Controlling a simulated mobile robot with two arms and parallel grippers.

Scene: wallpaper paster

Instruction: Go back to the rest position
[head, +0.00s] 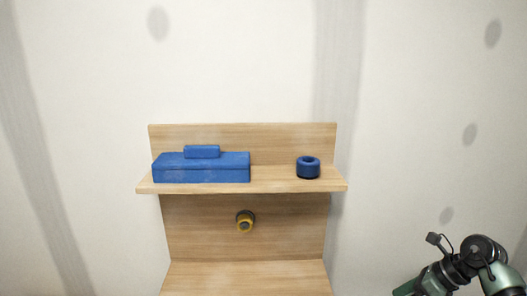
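My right arm (465,262) shows in the bottom right corner of the head view, bent, with dark joints and green links. A small camera on a stalk sticks up from it. Its gripper fingers are not visible; the arm runs out of the frame at the bottom. My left arm and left gripper are not in view. The arm part that I see is apart from the wooden shelf unit (245,219) and touches nothing visible.
A blue box (200,172) with a smaller blue block (202,152) on top and a blue ring (308,168) stand on the upper shelf. A yellow and dark round piece (245,221) is at the back panel below. The wall (420,120) right of the unit is clear.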

